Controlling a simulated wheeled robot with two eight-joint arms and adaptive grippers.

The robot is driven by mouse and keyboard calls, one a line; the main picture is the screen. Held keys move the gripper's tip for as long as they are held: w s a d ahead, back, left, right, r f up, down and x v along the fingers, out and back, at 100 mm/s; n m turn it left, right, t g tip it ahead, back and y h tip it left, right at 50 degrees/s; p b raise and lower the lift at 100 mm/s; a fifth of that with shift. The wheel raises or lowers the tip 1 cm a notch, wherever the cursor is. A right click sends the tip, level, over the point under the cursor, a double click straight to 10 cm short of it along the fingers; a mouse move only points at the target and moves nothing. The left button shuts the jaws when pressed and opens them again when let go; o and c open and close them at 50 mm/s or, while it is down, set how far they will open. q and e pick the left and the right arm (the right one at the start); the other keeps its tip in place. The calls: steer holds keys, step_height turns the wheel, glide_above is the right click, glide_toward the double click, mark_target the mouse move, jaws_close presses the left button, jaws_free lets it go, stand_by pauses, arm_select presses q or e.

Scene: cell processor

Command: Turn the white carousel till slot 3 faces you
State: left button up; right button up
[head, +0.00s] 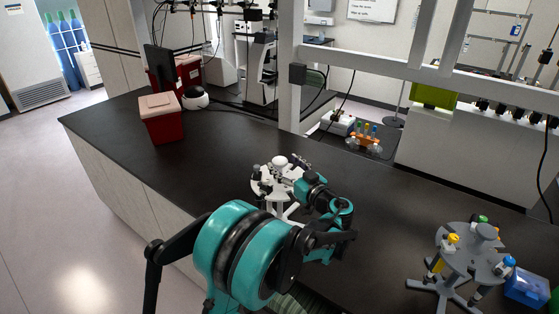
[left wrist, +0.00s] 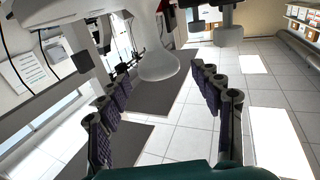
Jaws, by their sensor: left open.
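The white carousel (head: 267,188) stands on the dark bench in the middle of the head view, with a round white knob (head: 280,161) on top. My left arm reaches over its right side and hides part of it. My left gripper (head: 297,164) is at the carousel's upper right side. In the left wrist view my left gripper (left wrist: 166,68) is open, its two padded fingers apart. A rounded white part (left wrist: 158,60), apparently of the carousel, shows between the fingertips; I cannot tell whether they touch it. No slot numbers are readable. My right gripper is not in view.
A grey carousel (head: 466,262) with coloured-cap tubes stands at the right, beside a blue box (head: 527,288). A red bin (head: 161,118) stands at the back left. A frame post (head: 290,70) rises behind the white carousel. The bench left of the carousel is clear.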

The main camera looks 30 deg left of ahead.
arm_select(q)
steer(key=shift+x, duration=1.6)
jaws_close()
